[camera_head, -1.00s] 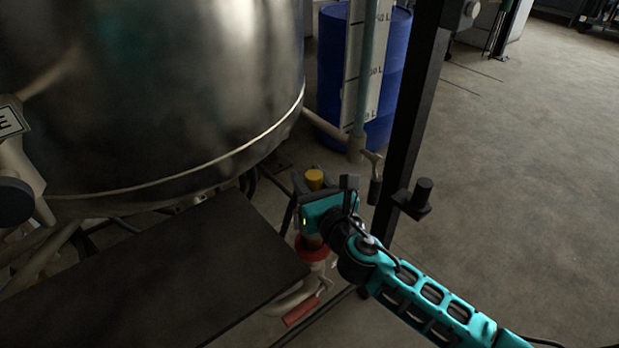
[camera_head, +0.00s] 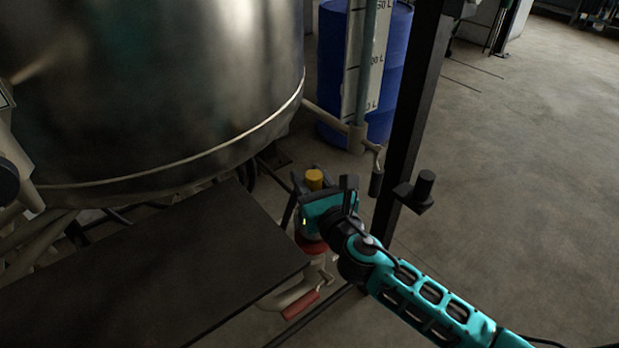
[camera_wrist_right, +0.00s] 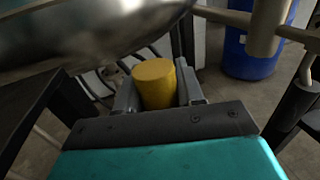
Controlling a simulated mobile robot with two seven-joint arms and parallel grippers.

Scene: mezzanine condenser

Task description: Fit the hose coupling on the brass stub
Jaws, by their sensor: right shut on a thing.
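My right gripper (camera_head: 323,188) is shut on a yellow cylinder (camera_head: 314,179), which I take to be the hose coupling. In the right wrist view the yellow cylinder (camera_wrist_right: 155,83) stands between the two grey fingers (camera_wrist_right: 158,92), its flat round top showing. Its lower part is hidden by the gripper. Below the gripper in the head view, a red collar (camera_head: 312,246) shows above a beige pipe. I cannot make out the brass stub; the gripper may hide it, so I cannot tell whether coupling and stub touch. My left gripper is out of view.
A large steel tank (camera_head: 150,90) fills the upper left. A dark flat panel (camera_head: 150,270) lies left of the gripper. A black post (camera_head: 408,120) stands close to the right. A red-handled lever (camera_head: 300,304) sits below the gripper, a blue drum (camera_head: 332,65) behind. Open floor lies right.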

